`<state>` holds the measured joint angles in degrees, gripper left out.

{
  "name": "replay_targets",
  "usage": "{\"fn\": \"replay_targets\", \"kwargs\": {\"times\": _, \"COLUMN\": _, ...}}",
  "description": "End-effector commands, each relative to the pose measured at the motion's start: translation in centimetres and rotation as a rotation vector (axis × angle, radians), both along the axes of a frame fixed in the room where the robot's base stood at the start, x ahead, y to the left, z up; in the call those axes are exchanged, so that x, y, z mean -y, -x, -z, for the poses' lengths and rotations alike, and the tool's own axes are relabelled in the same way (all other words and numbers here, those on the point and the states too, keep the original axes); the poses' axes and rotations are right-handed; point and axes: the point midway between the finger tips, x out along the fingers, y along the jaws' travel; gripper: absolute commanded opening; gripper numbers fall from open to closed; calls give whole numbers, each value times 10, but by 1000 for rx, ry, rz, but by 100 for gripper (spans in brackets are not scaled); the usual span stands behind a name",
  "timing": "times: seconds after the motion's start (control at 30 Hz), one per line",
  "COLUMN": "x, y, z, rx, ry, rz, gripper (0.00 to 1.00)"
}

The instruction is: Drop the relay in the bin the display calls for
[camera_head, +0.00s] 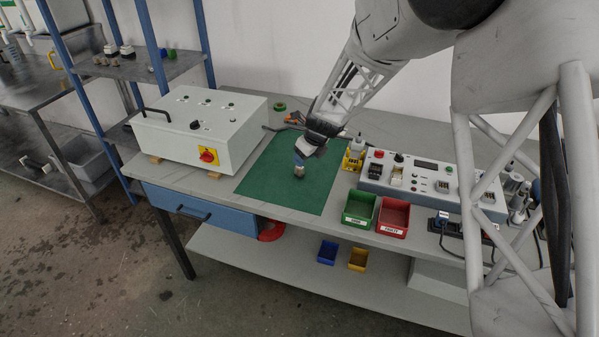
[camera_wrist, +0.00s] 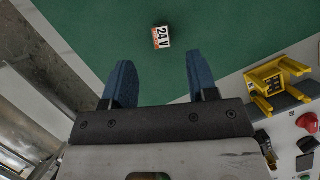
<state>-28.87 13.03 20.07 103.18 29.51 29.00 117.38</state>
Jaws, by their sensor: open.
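The relay (camera_wrist: 160,37), a small block with a white and orange "24 V" label, lies on the green mat in the wrist view. It also shows in the head view (camera_head: 299,172), just below my fingertips. My gripper (camera_wrist: 160,78) is open and empty, its blue fingers apart and the relay ahead of the gap between them. In the head view my gripper (camera_head: 299,157) points down at the mat. A green bin (camera_head: 360,209) and a red bin (camera_head: 394,213) stand side by side at the bench's front edge, with white front labels. The display (camera_head: 425,163) on the grey panel looks dark; I cannot read it.
A yellow holder (camera_head: 354,156) stands right of the mat (camera_head: 262,188), beside the grey control panel (camera_head: 400,185). A large white box (camera_head: 185,135) with knobs stands on the left. Small blue (camera_head: 327,252) and yellow (camera_head: 358,259) bins sit on the lower shelf.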

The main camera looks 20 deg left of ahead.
Motion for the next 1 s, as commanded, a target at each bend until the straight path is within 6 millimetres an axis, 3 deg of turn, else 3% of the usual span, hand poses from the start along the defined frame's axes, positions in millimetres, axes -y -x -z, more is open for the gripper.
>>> {"fn": "replay_targets", "kwargs": {"times": 0.4, "x": -8, "y": -3, "z": 23, "rx": -1, "ry": 2, "rz": -2, "gripper": 53}}
{"fn": "replay_targets", "kwargs": {"times": 0.8, "x": -9, "y": -4, "z": 25, "rx": 0, "ry": 1, "rz": -2, "gripper": 53}}
{"fn": "replay_targets", "kwargs": {"times": 1.0, "x": -12, "y": -5, "z": 38, "rx": -1, "ry": 1, "rz": 0, "gripper": 53}}
